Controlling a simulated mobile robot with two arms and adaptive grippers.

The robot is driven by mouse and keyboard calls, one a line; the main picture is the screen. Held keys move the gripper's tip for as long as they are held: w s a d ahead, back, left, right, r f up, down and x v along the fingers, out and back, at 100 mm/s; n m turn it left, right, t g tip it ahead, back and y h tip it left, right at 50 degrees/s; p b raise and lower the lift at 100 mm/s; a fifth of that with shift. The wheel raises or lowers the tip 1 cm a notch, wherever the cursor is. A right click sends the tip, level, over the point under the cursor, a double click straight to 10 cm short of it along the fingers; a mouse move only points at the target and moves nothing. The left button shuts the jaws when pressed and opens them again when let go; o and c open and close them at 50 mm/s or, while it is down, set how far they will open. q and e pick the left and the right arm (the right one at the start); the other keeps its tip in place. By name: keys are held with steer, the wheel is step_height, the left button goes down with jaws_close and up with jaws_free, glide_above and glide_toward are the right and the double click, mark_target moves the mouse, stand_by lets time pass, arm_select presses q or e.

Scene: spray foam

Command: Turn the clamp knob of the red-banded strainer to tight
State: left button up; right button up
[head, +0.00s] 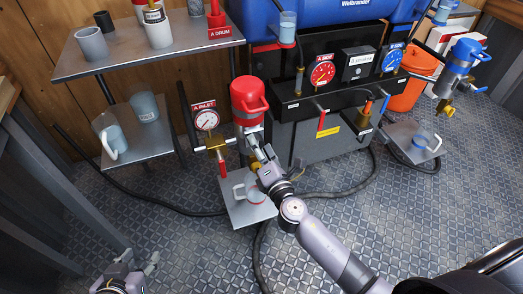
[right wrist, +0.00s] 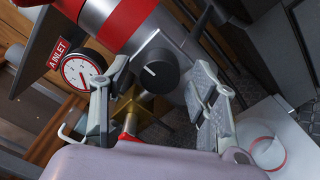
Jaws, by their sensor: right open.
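The red-banded strainer (head: 248,102) stands upright beside the A INLET gauge in the head view, with a red cap and handle. In the right wrist view its grey body and red band (right wrist: 125,25) fill the upper part. The black round clamp knob (right wrist: 159,70), with a pale pointer line, faces the camera. My right gripper (head: 262,155) is at the strainer's lower body. In the right wrist view its open fingers stand either side of the knob; contact is not clear. My left gripper (head: 130,268) is low at the left, apart from everything, its fingers spread.
The A INLET gauge (head: 206,120) and a brass valve with a red handle (head: 222,168) are close left of the strainer. A clear jug (head: 255,190) stands on a low plate below. A blue-topped strainer (head: 463,55) is far right. Hoses cross the floor.

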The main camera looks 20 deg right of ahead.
steer(key=s, duration=1.2)
steer(key=shift+d, duration=0.2)
